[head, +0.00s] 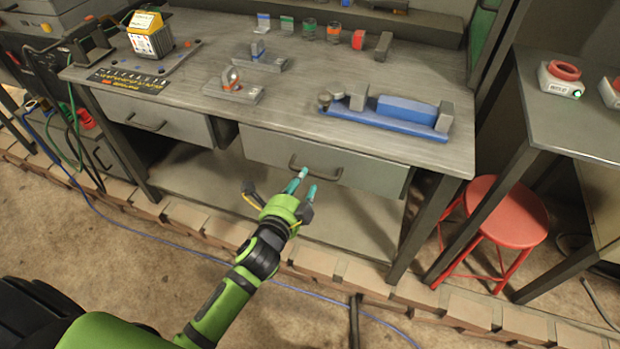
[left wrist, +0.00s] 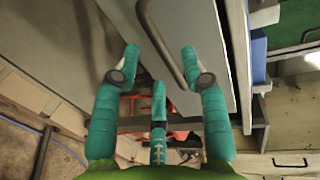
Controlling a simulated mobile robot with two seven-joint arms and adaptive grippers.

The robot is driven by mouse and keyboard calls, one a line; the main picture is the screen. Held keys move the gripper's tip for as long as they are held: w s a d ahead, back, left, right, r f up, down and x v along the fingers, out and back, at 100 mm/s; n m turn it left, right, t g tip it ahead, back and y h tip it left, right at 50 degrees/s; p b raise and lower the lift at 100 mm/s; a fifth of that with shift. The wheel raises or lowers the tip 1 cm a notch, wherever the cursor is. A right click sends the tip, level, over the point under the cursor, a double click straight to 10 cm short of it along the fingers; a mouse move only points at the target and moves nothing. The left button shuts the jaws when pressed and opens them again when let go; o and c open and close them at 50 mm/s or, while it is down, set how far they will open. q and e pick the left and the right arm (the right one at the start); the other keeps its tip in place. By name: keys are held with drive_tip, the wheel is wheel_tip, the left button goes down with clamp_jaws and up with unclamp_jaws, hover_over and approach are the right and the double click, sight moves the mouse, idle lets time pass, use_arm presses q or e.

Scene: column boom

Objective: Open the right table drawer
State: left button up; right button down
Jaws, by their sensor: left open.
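The right table drawer (head: 270,150) is a grey front under the tabletop with a dark bar handle (head: 316,172). It looks shut or nearly so. My left gripper (head: 304,184) is open in front of this handle, with teal fingers. In the left wrist view the handle (left wrist: 160,45) passes between the spread fingertips (left wrist: 160,60), closer to the right finger. The drawer front (left wrist: 205,40) lies just beyond. I cannot tell whether a finger touches the handle. My right gripper is not in view.
The workbench (head: 310,105) carries a blue tool (head: 405,110), small fixtures and a yellow-white box (head: 150,35). The left drawer (head: 150,122) is beside the right one. A red stool (head: 507,212) stands to the right. A blue cable (head: 110,220) crosses the floor.

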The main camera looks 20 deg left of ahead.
sight(308, 173)
use_arm(q)
drive_tip(key=x, duration=0.5)
drive_tip(key=shift+s, duration=0.1)
drive_tip(key=shift+c, duration=0.4)
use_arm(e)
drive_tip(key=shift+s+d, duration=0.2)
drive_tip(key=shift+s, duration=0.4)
use_arm(q)
clamp_jaws()
